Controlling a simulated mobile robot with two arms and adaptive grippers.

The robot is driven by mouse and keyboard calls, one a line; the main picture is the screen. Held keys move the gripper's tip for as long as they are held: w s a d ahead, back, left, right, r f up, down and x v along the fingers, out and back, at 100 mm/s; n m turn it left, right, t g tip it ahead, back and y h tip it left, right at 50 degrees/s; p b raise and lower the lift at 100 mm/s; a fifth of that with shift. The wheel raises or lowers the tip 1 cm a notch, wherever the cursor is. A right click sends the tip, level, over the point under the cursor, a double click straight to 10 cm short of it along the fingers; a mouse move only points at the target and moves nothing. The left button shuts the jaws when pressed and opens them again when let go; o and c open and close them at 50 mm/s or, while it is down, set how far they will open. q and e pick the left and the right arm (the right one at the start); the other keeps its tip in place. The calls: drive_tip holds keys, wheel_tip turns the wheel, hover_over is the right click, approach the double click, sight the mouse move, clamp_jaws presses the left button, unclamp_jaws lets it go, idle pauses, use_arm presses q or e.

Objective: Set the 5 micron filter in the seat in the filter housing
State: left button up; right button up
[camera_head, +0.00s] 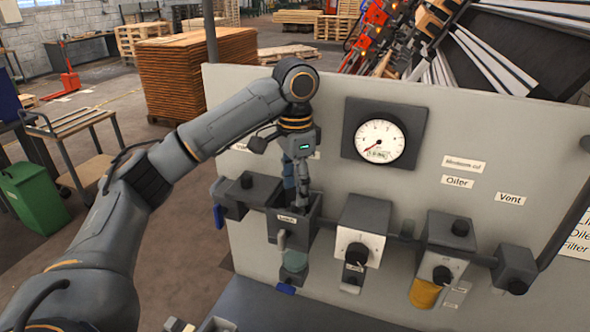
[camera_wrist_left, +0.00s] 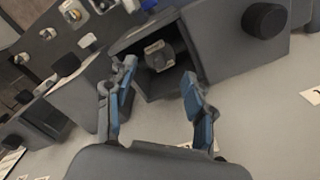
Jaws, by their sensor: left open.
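The filter housing (camera_head: 312,232) is a dark box on the grey panel, with a labelled front and a greenish bowl (camera_head: 294,261) below. My left gripper (camera_head: 297,200) points down at its open top. In the left wrist view, the open fingers (camera_wrist_left: 159,70) stand apart before the dark housing opening (camera_wrist_left: 146,84). A grey round piece with a pale label (camera_wrist_left: 158,55), apparently the filter, is inside that opening, beyond the fingertips. The label is too small to read and I cannot tell how fully it is seated. My right gripper is out of view.
A pressure gauge (camera_head: 379,141) is on the panel to the upper right. A regulator with a white face (camera_head: 356,240) and an oiler with an amber bowl (camera_head: 424,293) stand right of the housing. A dark valve block (camera_head: 247,192) is close on its left.

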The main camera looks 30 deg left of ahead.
sight(295, 203)
use_arm(q)
wheel_tip(295, 203, up, 7)
drive_tip(key=shift+p, duration=0.45)
drive_tip(key=shift+f, duration=0.15)
